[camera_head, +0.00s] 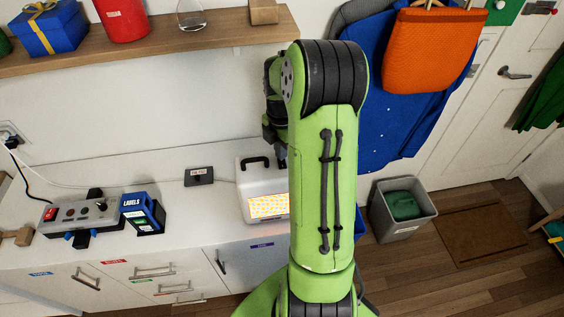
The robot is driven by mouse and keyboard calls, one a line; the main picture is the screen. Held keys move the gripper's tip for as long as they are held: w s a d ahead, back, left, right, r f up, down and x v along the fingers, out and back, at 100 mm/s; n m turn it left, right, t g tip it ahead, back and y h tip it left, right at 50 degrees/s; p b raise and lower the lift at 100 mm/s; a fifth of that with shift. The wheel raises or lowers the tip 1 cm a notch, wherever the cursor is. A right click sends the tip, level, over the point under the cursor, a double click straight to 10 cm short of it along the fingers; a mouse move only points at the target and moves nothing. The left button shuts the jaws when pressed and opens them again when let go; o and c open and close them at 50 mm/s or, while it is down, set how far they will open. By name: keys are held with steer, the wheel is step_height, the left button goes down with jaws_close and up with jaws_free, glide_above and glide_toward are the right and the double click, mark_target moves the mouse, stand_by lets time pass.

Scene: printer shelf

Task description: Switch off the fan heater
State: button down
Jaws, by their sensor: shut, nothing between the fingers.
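The fan heater (246,178) is a white box with a black top handle, standing on the white counter. Its front grille (268,206) glows orange. Its right side is hidden behind my green arm. My gripper (281,158) shows only in part beside the arm, above the heater's right side. It is shut and empty, and I cannot tell whether it touches the heater.
A wooden shelf (170,42) overhangs the wall. A grey bin (400,228) stands on the floor at right. Counter is clear around the small dark box.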

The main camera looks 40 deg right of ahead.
steer(key=shift+f+b, duration=0.45)
steer(key=shift+f, duration=0.2)
steer(key=shift+r, duration=0.1)
step_height(320, 180, up, 7)
steer(key=p, duration=0.6)
stand_by(0.4)
steer(key=a+r+m+t+h+b, duration=0.1)
steer(key=a+r+m+b, duration=0.1)
steer(key=a+r+m, duration=0.35)
steer(key=s+a+r+m+t+b, duration=0.1)
steer(key=s+a+r+m+t, duration=0.1)
steer(key=s+a+m, duration=0.4)
steer(key=s+a+r+m+t+y+b, duration=0.1)
steer(key=s+a+r+m+t, duration=0.1)
steer(key=s+a+m, duration=0.3)
steer(key=s+a, duration=0.4)
steer(key=a, duration=0.2)
steer(key=shift+s+a+r+m+t, duration=0.2)
steer(key=shift+s+a+m+t, duration=0.1)
steer(key=shift+a+m, duration=0.05)
